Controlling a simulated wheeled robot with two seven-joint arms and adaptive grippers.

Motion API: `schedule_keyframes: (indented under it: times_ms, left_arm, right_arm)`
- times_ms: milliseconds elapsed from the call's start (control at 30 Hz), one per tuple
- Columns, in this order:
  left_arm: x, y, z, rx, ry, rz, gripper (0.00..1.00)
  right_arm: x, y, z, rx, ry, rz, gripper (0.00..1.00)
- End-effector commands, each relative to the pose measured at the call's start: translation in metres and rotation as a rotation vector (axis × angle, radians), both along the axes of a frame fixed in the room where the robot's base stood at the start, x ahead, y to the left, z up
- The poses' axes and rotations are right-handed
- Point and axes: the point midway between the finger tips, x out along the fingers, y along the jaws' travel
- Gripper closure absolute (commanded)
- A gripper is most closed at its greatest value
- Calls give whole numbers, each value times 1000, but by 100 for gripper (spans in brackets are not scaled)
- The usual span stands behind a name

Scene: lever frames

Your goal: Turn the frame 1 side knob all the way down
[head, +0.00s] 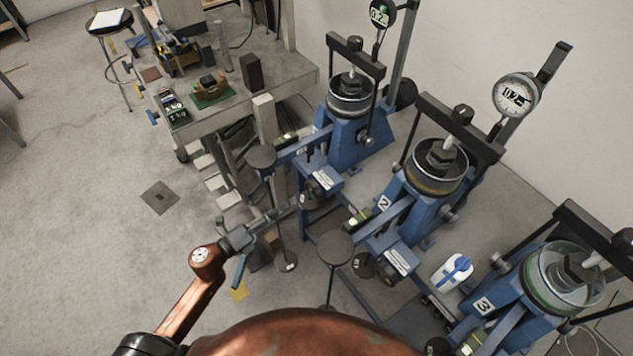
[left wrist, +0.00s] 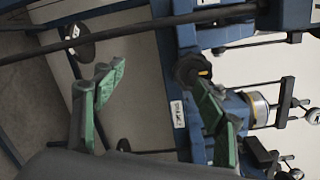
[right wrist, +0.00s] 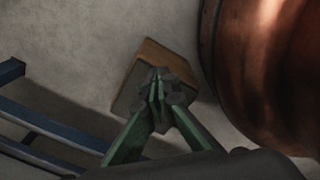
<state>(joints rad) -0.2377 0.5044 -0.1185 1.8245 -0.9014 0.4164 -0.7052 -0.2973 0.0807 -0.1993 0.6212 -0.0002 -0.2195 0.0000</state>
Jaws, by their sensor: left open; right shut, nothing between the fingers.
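Frame 1 (head: 352,130) is the farthest of three blue lever frames in the head view. A dark round knob (left wrist: 192,70) with a yellow mark shows in the left wrist view, beside a white label plate on blue metal. It appears just beyond the right-hand finger; I cannot tell whether they touch. My left gripper (left wrist: 157,88) is open with nothing between its green fingers. In the head view the left gripper (head: 252,245) is left of and below frame 1.
Frame 2 (head: 425,205) and frame 3 (head: 515,310) stand to the right, nearer me. A workbench (head: 290,80) with tools is behind, and a stool (head: 108,22) stands farther left. Small round-topped stands are near the left gripper. The floor at left is mostly clear.

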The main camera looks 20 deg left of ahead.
Motion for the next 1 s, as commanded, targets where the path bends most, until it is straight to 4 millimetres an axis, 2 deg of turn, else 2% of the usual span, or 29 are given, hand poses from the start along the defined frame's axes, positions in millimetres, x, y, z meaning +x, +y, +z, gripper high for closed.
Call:
schedule_keyframes:
  times_ms: [33, 100, 233, 467, 1000]
  left_arm:
    - [-4, -10, 17, 37, -43, -34, 35]
    - [-9, -21, 32, 79, -90, -70, 35]
    - [-13, -32, 47, 120, -135, -103, 35]
    - [1, -44, 49, 123, -141, -107, 35]
    - [62, -91, 49, 121, -141, -106, 35]
  right_arm:
    - [0, 1, 0, 1, -1, 0, 100]
    - [1, 2, 0, 2, -1, 0, 100]
    - [1, 3, 0, 3, -1, 0, 100]
    - [-2, 3, 3, 3, 1, -1, 100]
    - [-2, 2, 9, 2, 1, -1, 100]
